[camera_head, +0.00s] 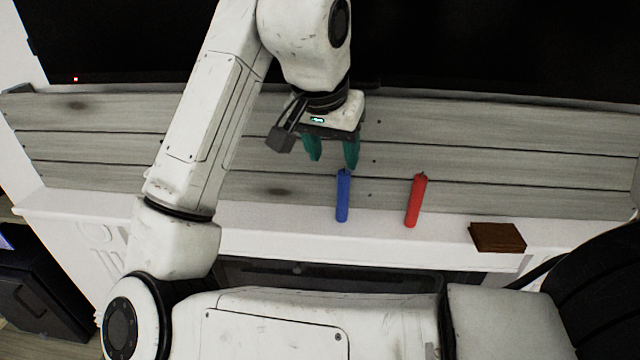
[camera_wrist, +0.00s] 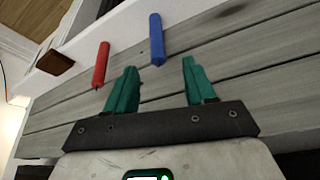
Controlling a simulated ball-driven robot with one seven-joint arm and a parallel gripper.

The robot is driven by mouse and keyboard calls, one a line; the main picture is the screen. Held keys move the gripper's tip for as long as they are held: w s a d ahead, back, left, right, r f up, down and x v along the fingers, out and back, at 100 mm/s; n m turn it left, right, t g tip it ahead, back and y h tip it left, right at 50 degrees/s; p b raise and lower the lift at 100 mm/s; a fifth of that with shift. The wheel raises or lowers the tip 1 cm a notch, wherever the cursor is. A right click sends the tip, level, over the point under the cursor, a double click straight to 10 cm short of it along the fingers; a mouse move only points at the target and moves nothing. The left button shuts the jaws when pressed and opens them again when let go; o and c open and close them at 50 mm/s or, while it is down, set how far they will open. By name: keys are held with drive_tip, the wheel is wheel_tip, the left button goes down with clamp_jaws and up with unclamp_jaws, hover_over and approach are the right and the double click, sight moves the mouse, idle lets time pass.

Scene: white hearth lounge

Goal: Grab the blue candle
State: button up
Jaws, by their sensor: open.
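The blue candle (camera_head: 343,196) stands on the white mantel shelf in the head view. It also shows in the wrist view (camera_wrist: 156,40), ahead of my gripper and between the lines of its two fingers. My gripper (camera_head: 332,153) has two green fingers spread apart with nothing between them. In the head view its fingertips are just above the top of the blue candle in the picture. In the wrist view the fingers (camera_wrist: 157,80) point toward the candle and look apart from it.
A red candle (camera_head: 415,201) stands to the right of the blue one. A brown block (camera_head: 497,237) lies farther right on the white shelf (camera_head: 270,236). Grey wooden planks (camera_head: 480,147) form the surface behind, below a large black panel (camera_head: 480,45).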

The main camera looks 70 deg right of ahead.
sight(341, 177)
drive_tip(key=x, duration=0.5)
drive_tip(key=shift+d+f, duration=0.25)
drive_tip(key=shift+d, duration=0.05)
drive_tip(key=shift+s+p+x, duration=0.15)
drive_tip(key=shift+x, duration=1.15)
drive_tip(key=shift+s+p+x, duration=0.1)
drive_tip(key=shift+p+x, duration=0.05)
drive_tip(key=shift+x, duration=1.15)
clamp_jaws()
